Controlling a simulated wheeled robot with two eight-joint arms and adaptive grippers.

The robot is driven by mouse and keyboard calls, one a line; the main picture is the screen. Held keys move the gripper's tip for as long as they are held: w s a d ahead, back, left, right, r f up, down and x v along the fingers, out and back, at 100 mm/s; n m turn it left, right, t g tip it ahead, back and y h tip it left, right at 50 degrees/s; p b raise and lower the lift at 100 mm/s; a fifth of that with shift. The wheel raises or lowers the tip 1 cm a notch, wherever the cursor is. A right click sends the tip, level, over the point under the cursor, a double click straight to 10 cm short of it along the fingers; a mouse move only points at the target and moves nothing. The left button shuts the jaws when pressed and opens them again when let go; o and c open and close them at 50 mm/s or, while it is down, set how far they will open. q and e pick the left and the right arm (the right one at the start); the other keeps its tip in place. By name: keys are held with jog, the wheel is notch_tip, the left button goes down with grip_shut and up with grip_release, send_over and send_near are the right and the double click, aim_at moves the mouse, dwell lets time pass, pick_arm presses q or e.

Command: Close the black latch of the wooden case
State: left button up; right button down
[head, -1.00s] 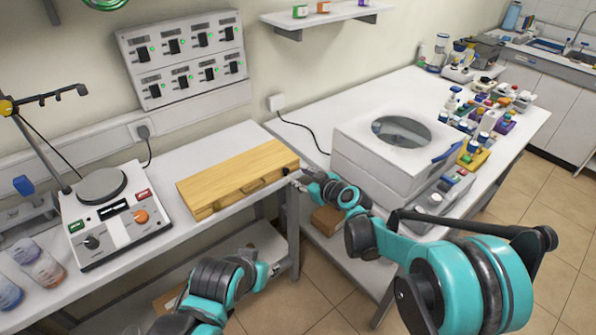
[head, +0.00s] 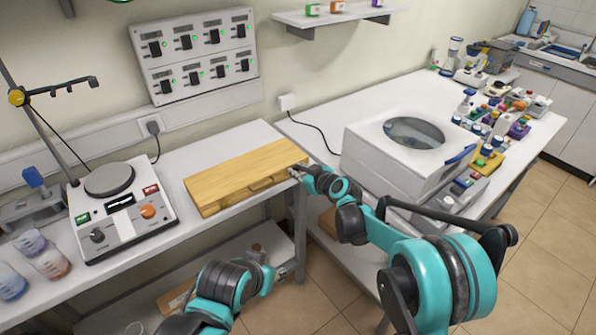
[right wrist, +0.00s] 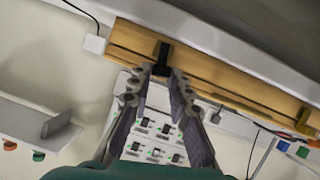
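The closed-looking wooden case (head: 240,172) lies on the left table, its handle side facing me. In the right wrist view its wooden side (right wrist: 225,78) crosses the top, with a black latch (right wrist: 162,62) on it. My right gripper (right wrist: 163,74) has its fingertips apart, one on each side of that latch; I cannot tell whether they touch it. In the head view my right gripper (head: 294,174) is at the case's right front corner and hides the latch there. My left gripper (head: 288,271) hangs low in front of the table, too small to read.
A hot plate device (head: 118,208) stands left of the case, with cups (head: 48,262) beside it. A white box-shaped machine (head: 400,160) stands on the right table, with bottles behind it. A switch panel (head: 195,55) is on the wall.

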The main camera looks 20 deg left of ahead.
jog(key=shift+w+d+m, duration=0.2)
jog(key=shift+m, duration=0.1)
jog(key=shift+w+d+m+g+y+p, duration=0.1)
jog(key=shift+m+g+y+p, duration=0.2)
jog(key=shift+m+g, duration=0.15)
jog(key=c, duration=1.4)
grip_release()
jog(key=v, duration=1.2)
